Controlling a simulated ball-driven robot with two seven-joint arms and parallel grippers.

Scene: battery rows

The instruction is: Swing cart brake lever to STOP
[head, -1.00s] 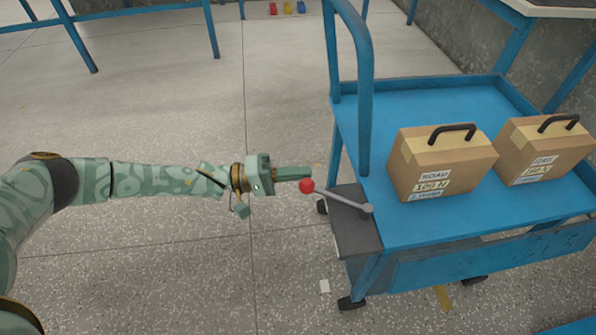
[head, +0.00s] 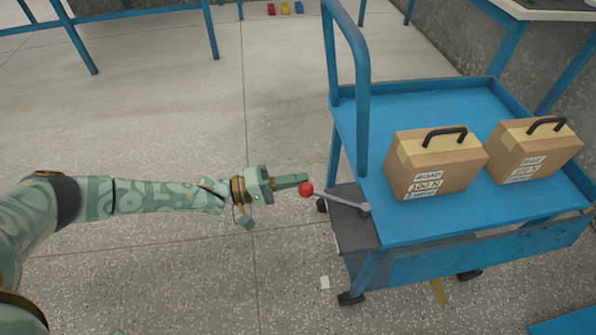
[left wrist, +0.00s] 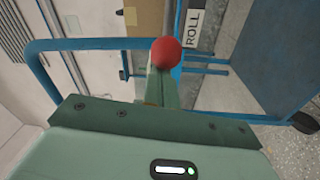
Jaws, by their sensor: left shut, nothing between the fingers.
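The brake lever is a grey rod with a red ball knob (head: 306,189), mounted on a dark plate (head: 352,232) at the near left corner of the blue cart (head: 450,226). The rod points left, the knob sticking out past the cart's edge. My left gripper (head: 305,179) is shut and empty, its fingertips right at the knob; I cannot tell whether they touch. In the left wrist view the red knob (left wrist: 166,53) is just beyond the shut fingers, and a plate marked ROLL (left wrist: 193,28) shows behind it. No STOP mark is readable. My right gripper is not in view.
Two cardboard cases (head: 432,165) with black handles stand on the cart's top. The cart's tall blue handle (head: 362,100) rises just right of my gripper. Blue benches stand at the back, with small coloured bins (head: 286,9) on the floor. The floor left of the cart is clear.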

